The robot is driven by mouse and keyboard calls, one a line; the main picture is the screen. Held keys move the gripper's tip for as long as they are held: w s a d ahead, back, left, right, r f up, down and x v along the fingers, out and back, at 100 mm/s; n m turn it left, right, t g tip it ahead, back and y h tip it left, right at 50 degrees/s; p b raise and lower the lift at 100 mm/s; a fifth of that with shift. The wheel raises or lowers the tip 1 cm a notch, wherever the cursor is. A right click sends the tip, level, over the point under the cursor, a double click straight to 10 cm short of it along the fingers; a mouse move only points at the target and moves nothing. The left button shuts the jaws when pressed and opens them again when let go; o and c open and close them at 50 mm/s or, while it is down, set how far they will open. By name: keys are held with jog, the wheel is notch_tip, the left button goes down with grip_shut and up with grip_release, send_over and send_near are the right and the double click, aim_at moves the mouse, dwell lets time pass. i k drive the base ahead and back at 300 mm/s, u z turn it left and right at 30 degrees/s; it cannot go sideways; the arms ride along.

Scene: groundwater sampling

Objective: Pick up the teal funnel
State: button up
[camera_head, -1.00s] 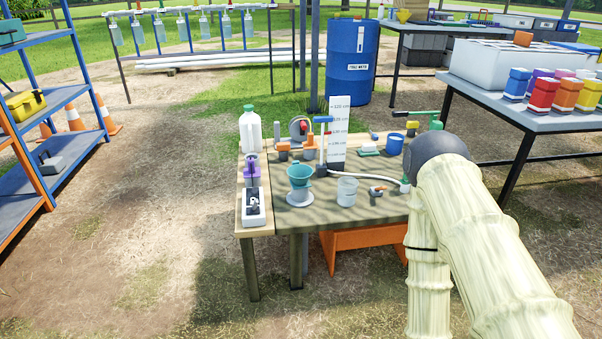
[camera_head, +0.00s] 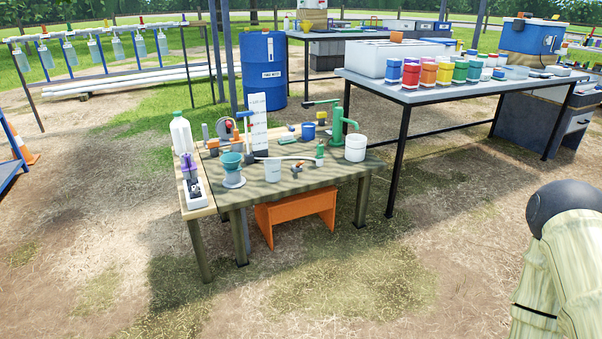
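The teal funnel (camera_head: 230,160) sits at the front left of the wooden work table (camera_head: 300,179). It is upright above a pale round base (camera_head: 233,181); whether it rests in a stand or on a container is too small to tell. A part of my arm, pale with a dark round joint, shows at the right edge of the view, well apart from the table. My gripper is outside the view.
Close to the funnel stand a clear beaker (camera_head: 273,171), a purple-topped item (camera_head: 188,164) and a white jug (camera_head: 181,134). A green hand pump (camera_head: 337,127) and white bucket (camera_head: 355,148) stand at the table's right. An orange stool (camera_head: 296,213) is underneath. The ground in front is open.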

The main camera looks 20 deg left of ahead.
aim_at(231, 161)
jog(key=z, duration=0.2)
jog(key=k, duration=0.35)
jog(key=z, duration=0.25)
jog(key=i, duration=1.3)
jog(key=u, duration=1.5)
jog(key=i, duration=0.7)
jog(key=u, duration=0.9)
